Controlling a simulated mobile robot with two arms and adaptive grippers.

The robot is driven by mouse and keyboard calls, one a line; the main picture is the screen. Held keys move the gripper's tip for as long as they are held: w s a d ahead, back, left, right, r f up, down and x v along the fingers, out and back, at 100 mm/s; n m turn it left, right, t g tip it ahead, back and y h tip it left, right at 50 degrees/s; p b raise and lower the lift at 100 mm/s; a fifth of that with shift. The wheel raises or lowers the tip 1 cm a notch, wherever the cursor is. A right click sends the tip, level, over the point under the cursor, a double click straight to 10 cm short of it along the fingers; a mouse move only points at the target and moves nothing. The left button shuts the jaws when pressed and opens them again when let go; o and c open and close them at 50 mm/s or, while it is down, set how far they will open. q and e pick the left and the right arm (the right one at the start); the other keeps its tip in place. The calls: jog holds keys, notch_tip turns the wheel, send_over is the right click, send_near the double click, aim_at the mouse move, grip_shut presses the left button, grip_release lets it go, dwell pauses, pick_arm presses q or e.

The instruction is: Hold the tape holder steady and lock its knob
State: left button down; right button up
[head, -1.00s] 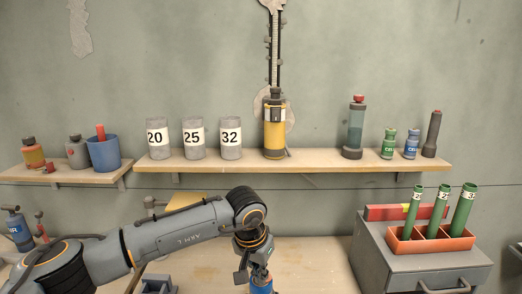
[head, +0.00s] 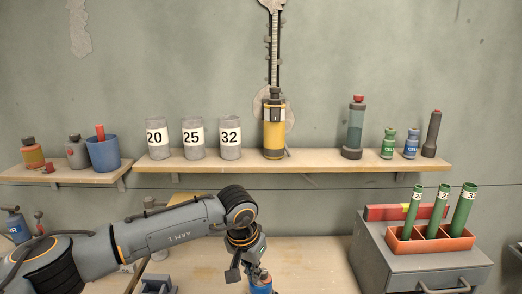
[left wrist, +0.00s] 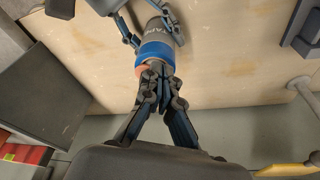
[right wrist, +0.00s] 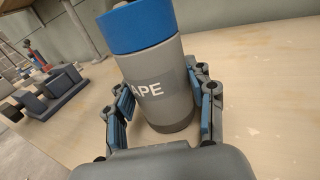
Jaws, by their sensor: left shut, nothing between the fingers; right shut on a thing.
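The tape holder (right wrist: 158,85) is a grey cylinder with TAPE lettering and a blue top band, upright on the bench in the right wrist view. My right gripper (right wrist: 160,98) is shut around its grey body. In the left wrist view the holder (left wrist: 156,36) shows its blue band and a bit of the orange knob (left wrist: 140,71) at its end. My left gripper (left wrist: 157,76) is shut and empty, its fingertips right at the knob and hiding most of it; I cannot tell whether they touch it. In the head view the left gripper (head: 257,270) is over the blue band (head: 261,288).
A wall shelf (head: 300,166) holds pots marked 20, 25 and 32 and several bottles. A grey cabinet (head: 425,267) at the right carries an orange rack (head: 432,240) with three green tubes. Dark blue-grey blocks (right wrist: 50,90) stand left of the holder. The bench right of it is clear.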

jog(key=shift+f, duration=0.1)
pick_arm(q)
jog(key=v, duration=0.3)
jog(key=w+v, duration=0.1)
jog(key=v, duration=0.1)
jog(key=shift+s+d+r, duration=0.1)
jog(key=shift+d+r, duration=0.15)
jog(key=shift+r, duration=0.25)
pick_arm(e)
jog(key=o, duration=1.4)
